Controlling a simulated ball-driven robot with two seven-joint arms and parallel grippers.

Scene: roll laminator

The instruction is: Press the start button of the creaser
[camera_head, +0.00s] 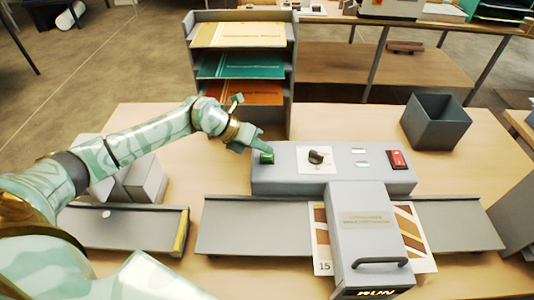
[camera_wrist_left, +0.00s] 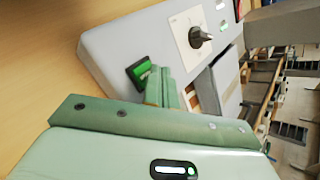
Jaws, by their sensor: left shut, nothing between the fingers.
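The creaser (camera_head: 228,226) stands on the table, with a grey control box along its back. Its green start button (camera_head: 267,158) is at the box's left end; it also shows in the left wrist view (camera_wrist_left: 140,71). My left gripper (camera_head: 262,148) is shut and empty, its fingertips right at the green button. In the left wrist view the fingertips (camera_wrist_left: 158,80) overlap the button's edge; I cannot tell whether they touch it. A striped sheet marked 15 (camera_head: 322,250) lies under the crossing grey head. "RUN" (camera_head: 376,293) shows on the head's front. My right gripper is out of view.
A dark knob (camera_head: 316,157) and a red switch (camera_head: 397,159) sit farther right on the control box. A paper rack (camera_head: 291,85) stands behind, and a grey open bin (camera_head: 435,121) at back right. Grey blocks (camera_head: 145,180) stand left.

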